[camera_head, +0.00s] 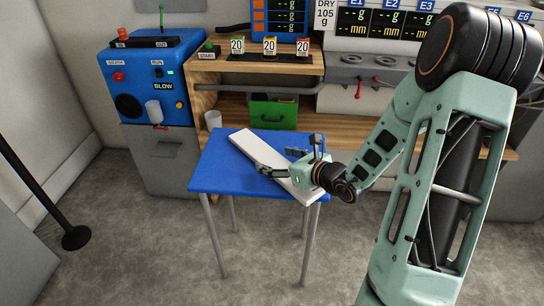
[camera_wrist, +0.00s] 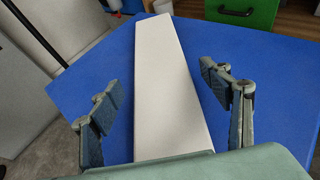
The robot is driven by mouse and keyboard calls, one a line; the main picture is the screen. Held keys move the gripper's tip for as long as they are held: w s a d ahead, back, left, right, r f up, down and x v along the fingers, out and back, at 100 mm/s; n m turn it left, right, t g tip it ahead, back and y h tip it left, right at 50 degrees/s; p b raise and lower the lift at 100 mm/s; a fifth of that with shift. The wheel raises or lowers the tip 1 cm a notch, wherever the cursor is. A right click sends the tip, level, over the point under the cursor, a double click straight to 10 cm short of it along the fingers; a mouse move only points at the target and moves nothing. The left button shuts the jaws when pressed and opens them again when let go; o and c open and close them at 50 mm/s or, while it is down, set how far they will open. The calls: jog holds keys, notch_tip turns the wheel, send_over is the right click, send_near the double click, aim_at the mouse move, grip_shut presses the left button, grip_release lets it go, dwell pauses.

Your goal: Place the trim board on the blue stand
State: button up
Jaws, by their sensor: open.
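The trim board (camera_head: 247,143), long, flat and white, lies diagonally across the top of the blue stand (camera_head: 213,179). In the wrist view the board (camera_wrist: 165,80) runs away from my gripper, with the blue top (camera_wrist: 270,75) on both sides. My gripper (camera_head: 283,160) is over the near right part of the stand. Its fingers are spread wide, one on each side of the board, with a gap to both long edges. The wrist view shows the open fingers (camera_wrist: 162,100) too. The board's near end is partly hidden by my gripper.
Behind the stand is a wooden bench (camera_head: 330,120) with a green box (camera_head: 273,112) on its lower shelf. A blue machine (camera_head: 155,80) on a grey cabinet stands back left. The floor in front is clear.

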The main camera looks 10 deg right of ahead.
jog(key=p+v, duration=0.2)
jog(key=v, duration=0.7)
jog(key=shift+s+d+r, duration=0.1)
jog(key=shift+s+d, duration=0.05)
jog(key=shift+s, duration=0.1)
